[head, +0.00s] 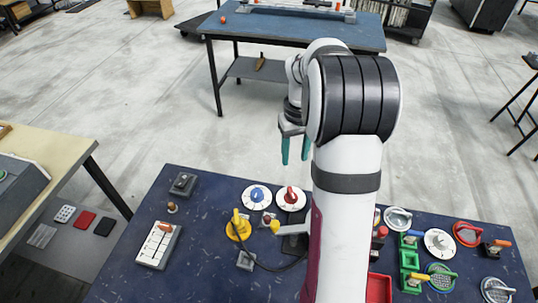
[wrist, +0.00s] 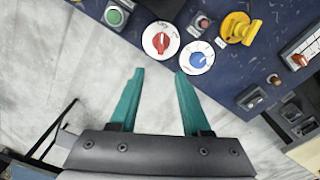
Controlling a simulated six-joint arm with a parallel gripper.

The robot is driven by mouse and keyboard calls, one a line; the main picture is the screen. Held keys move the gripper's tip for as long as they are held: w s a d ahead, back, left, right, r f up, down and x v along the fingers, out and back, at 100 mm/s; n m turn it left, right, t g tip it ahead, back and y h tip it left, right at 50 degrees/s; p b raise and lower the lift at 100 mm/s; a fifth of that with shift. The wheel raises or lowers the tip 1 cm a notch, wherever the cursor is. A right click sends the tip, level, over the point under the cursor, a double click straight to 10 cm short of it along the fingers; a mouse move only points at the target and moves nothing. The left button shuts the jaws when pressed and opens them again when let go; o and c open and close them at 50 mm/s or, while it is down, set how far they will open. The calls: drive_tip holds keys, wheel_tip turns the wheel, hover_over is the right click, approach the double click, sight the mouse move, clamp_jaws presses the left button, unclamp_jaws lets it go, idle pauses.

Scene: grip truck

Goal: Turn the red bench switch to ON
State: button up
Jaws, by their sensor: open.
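The red switch (head: 290,197) is a red knob on a round white dial at the far edge of the dark blue bench (head: 205,205). In the wrist view the red knob (wrist: 162,41) lies just beyond the fingertips, with dark markings on its dial too small to read. My gripper (head: 295,160) is open and empty, its two teal fingers pointing down, raised above the bench's far edge. In the wrist view my gripper (wrist: 159,73) has its fingers spread, with bare floor between them. The fingers are apart from the knob. Its exact setting cannot be read.
A blue knob (head: 257,194) on a similar white dial sits close beside the red one. A yellow knob (head: 238,224) and a white switch panel (head: 159,245) are nearby. A green button (wrist: 115,17) shows in the wrist view. My arm hides the bench's middle.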

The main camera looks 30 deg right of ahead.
sight(291, 190)
wheel_tip(291, 190, down, 14)
drive_tip(key=shift+a, duration=0.1)
clamp_jaws()
idle(0.3)
